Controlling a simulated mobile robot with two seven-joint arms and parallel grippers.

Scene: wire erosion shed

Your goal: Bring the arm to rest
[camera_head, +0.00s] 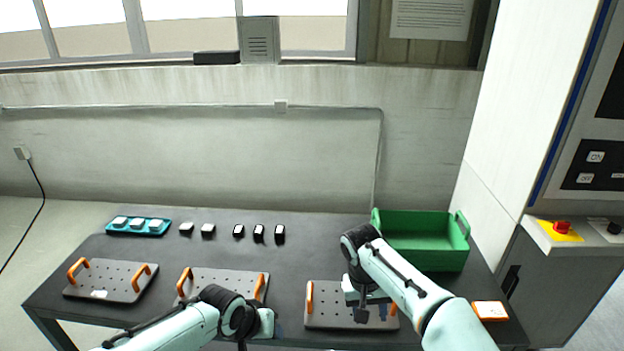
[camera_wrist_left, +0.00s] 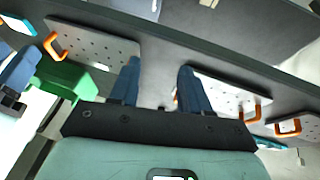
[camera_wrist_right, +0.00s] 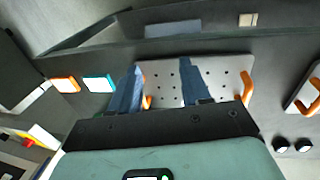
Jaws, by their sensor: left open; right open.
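My right gripper (camera_head: 374,312) hangs over the right perforated plate (camera_head: 325,310), which has orange handles. In the right wrist view its two blue fingers (camera_wrist_right: 160,88) are apart with nothing between them, and the plate (camera_wrist_right: 222,72) lies beyond them. My left arm reaches in at the bottom of the head view, in front of the middle perforated plate (camera_head: 222,278). My left gripper is mostly hidden there. In the left wrist view its blue fingers (camera_wrist_left: 160,84) are apart and empty, with perforated plates (camera_wrist_left: 98,47) on both sides.
A green bin (camera_head: 425,255) stands at the back right of the dark table. A teal tray (camera_head: 112,229) with white blocks, and several loose blocks (camera_head: 258,234), line the back. Another plate (camera_head: 110,280) lies left. An orange-edged white pad (camera_head: 490,311) lies right, near the machine (camera_head: 560,290).

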